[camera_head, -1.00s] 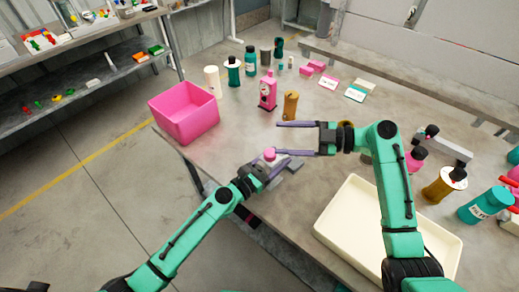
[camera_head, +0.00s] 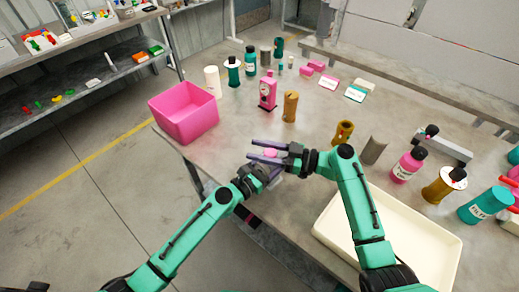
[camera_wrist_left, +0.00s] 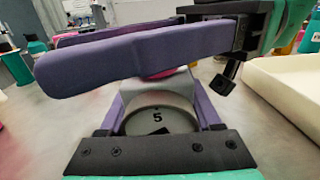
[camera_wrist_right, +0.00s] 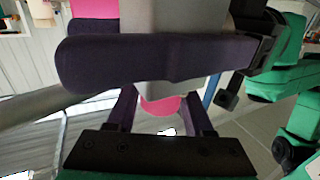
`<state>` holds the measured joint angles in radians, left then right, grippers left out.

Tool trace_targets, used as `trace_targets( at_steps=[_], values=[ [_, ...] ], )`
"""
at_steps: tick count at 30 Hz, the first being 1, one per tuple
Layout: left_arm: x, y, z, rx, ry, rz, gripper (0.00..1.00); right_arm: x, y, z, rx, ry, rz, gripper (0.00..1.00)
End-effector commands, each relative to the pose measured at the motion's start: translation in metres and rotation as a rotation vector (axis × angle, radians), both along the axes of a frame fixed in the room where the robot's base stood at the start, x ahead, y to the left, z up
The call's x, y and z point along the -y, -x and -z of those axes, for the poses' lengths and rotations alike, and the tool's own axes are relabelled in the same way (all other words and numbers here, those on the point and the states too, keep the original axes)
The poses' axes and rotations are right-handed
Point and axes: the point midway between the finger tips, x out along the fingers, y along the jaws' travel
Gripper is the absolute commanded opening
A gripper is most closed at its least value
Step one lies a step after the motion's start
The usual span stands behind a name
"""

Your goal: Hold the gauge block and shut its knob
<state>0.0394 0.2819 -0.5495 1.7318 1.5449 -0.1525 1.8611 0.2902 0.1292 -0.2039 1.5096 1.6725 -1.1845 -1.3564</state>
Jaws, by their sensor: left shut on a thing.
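The grey gauge block (camera_wrist_left: 158,112) with a round dial marked 5 sits between my left gripper's fingers in the left wrist view. My left gripper (camera_head: 268,168) is shut on it, near the table's front edge. Its pink knob (camera_head: 270,153) is on the side away from the left wrist. My right gripper (camera_head: 252,150) reaches in from the right, its fingers open on either side of the knob. The knob also shows in the right wrist view (camera_wrist_right: 160,105), partly hidden by a purple finger. Knob contact is unclear.
A pink bin (camera_head: 185,115) stands on the table's left corner. A cream tray (camera_head: 440,235) lies at the front right, under my right arm. Several bottles and cylinders stand at the back and right. The middle of the table (camera_head: 230,135) is mostly clear.

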Motion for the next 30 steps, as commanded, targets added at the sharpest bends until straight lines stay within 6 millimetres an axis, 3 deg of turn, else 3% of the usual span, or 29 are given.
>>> trace_targets(
  at_steps=[1, 3, 4, 17, 30],
  values=[
    [-0.0003, 0.0002, 0.0010, -0.002, -0.001, 0.000, 0.00, 0.0002, 0.0001, 0.0001, 0.000, 0.000, 0.000, 0.29],
    [-0.0003, 0.0002, 0.0011, -0.002, -0.001, 0.000, 0.00, 0.0002, 0.0001, 0.0001, 0.000, 0.000, 0.000, 0.02],
    [-0.0003, 0.0002, 0.0011, -0.002, -0.001, 0.000, 0.00, 0.0003, 0.0002, 0.0001, 0.000, 0.000, 0.000, 0.00],
    [-0.0004, 0.0002, 0.0011, -0.002, -0.001, 0.000, 0.00, -0.0001, -0.0009, 0.0020, -0.002, 0.003, 0.075, 0.00],
    [-0.0001, 0.0003, 0.0010, -0.001, -0.002, 0.000, 0.00, 0.0041, -0.0096, 0.0030, -0.005, 0.005, 0.410, 0.00]
  ],
)
